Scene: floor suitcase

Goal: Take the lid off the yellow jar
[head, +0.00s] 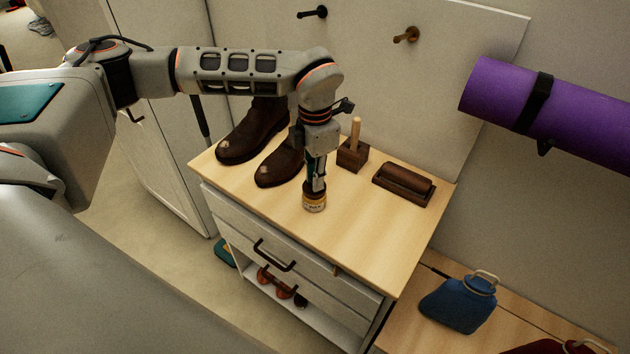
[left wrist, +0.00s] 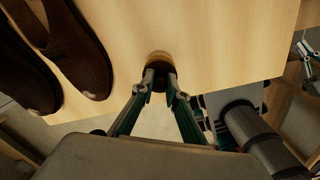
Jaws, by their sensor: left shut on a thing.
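The small yellow jar (head: 315,205) stands upright on the wooden cabinet top, near its front edge, with a pale label band. Its dark lid is mostly hidden by the fingers in the head view. My left gripper (head: 316,187) points straight down over the jar and is shut on the lid. In the left wrist view the fingertips (left wrist: 160,75) close around the dark lid (left wrist: 159,62), with the yellow jar rim (left wrist: 159,54) just beyond. I cannot tell any gap between lid and jar. My right gripper is not clearly seen; a gripper-like part shows at the wrist view's right edge.
Brown boots (head: 280,165) stand left of the jar. A wooden block with an upright handle (head: 353,153) and a dark brush on a tray (head: 404,184) lie behind and right. The cabinet top (head: 375,235) is clear to the right. A purple rolled mat (head: 580,120) hangs above right.

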